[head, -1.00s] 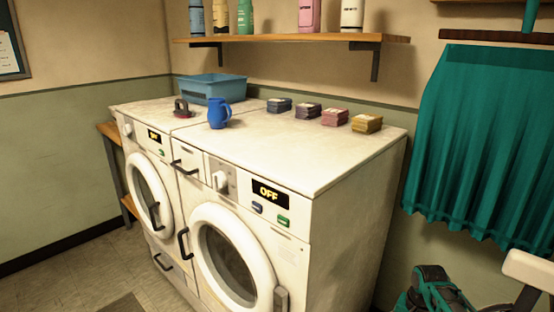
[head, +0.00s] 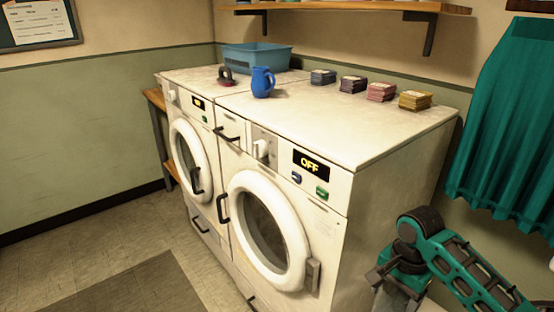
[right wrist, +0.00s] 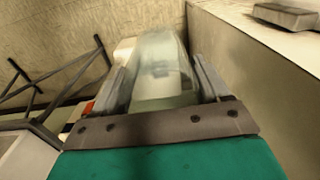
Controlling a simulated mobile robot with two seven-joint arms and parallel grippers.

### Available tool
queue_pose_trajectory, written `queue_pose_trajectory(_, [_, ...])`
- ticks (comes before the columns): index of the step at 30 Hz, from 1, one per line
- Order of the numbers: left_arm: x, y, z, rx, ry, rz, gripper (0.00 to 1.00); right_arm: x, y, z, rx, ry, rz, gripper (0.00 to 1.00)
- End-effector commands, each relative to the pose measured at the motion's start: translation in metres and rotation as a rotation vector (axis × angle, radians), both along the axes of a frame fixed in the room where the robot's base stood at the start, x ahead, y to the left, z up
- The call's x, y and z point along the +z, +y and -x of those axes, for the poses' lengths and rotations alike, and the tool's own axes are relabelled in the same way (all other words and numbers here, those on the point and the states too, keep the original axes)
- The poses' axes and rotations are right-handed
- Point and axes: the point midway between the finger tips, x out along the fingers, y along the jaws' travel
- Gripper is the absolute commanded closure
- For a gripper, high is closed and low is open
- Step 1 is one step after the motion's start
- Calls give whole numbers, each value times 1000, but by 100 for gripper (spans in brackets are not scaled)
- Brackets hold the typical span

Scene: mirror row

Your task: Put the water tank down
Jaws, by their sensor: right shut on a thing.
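The water tank (right wrist: 165,68) is a pale, see-through container, blurred in the right wrist view. It sits between the two fingers of my right gripper (right wrist: 160,85), which is shut on it. In the head view my right gripper (head: 388,278) is at the lower right, in front of the right end of the washing machines, below their top. Whatever it holds is mostly cut off by the bottom edge there. My left gripper is not in view.
Two white washing machines (head: 345,143) stand side by side. On top are a blue basin (head: 257,60), a blue jug (head: 262,82), a dark iron-like thing (head: 226,77) and several small stacks (head: 415,101). The front half of the top is bare. A teal curtain (head: 505,130) hangs at right.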

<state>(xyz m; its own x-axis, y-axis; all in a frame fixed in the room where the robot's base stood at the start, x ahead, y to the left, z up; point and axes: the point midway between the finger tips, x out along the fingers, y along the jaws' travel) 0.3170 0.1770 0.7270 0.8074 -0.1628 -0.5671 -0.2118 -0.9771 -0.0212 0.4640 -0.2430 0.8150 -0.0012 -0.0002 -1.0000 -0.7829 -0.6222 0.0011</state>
Motion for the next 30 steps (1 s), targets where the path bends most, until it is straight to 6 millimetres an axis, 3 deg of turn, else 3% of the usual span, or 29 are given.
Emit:
queue_pose_trajectory(3, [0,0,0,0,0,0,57,35,1,-16,130,-10,3,58])
queue_pose_trajectory(7, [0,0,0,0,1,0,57,77,11,-22,329,-10,6,58])
queue_pose_trajectory(12, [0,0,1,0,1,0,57,125,36,2,663,-5,8,58])
queue_pose_trajectory(20, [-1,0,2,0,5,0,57,140,50,43,903,-1,2,58])
queue_pose_trajectory(30, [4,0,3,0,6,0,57,144,51,42,901,-1,-2,58])
